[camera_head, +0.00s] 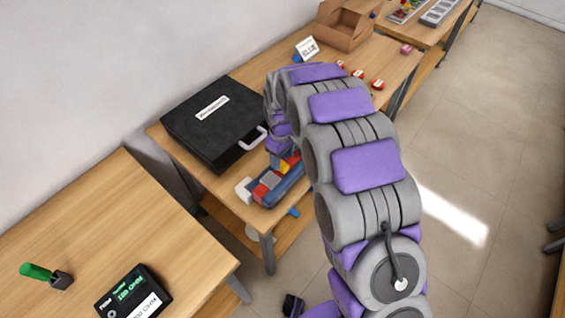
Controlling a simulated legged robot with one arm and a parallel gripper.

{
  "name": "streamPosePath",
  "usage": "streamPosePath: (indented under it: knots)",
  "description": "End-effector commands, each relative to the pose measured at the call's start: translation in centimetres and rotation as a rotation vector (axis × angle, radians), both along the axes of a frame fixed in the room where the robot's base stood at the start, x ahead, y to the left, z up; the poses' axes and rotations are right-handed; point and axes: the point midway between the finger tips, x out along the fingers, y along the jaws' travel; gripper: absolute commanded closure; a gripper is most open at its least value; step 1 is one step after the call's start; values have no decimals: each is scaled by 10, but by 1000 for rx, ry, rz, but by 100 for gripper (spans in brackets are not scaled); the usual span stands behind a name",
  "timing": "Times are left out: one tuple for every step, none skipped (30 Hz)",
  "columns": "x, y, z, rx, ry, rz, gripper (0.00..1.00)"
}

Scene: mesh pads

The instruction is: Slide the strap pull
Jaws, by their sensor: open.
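No part is clearly recognisable as the strap pull. A blue fixture (284,187) with red, grey and yellow pieces lies near the front edge of the middle table. A white piece (244,188) sits at its left end, and I cannot tell whether this is the pull. My arm arches over the table, and my gripper (281,158) points down just above or behind the fixture. It is open, small and partly hidden by my own arm. I cannot tell whether it touches the fixture.
A black case (213,120) with a white handle (253,139) lies left of the fixture. The near table (110,215) holds a green-handled tool (36,271) and a display (133,293).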

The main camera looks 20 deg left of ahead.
Motion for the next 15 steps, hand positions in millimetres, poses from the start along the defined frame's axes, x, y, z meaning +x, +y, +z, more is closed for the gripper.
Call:
streamPosePath:
  knots:
    - [0,0,-10,-1,2,0,43]
    - [0,0,-13,-1,2,0,43]
    - [0,0,-18,-1,2,0,43]
    - [-1,0,-20,-1,3,0,43]
    - [-1,-1,-22,-1,3,0,43]
    - [-1,-1,-25,0,2,0,43]
    - [-1,-2,-26,0,2,0,43]
    - [-1,-2,-27,1,2,0,43]
    - [-1,-2,-28,1,2,0,43]
    - [-1,-3,-28,2,1,0,43]
    - [-1,-3,-28,2,1,0,43]
    - [-1,-3,-28,2,1,1,43]
    - [-1,-3,-28,3,1,1,43]
    - [-1,-3,-28,3,1,1,43]
    - [-1,-3,-28,3,1,0,43]
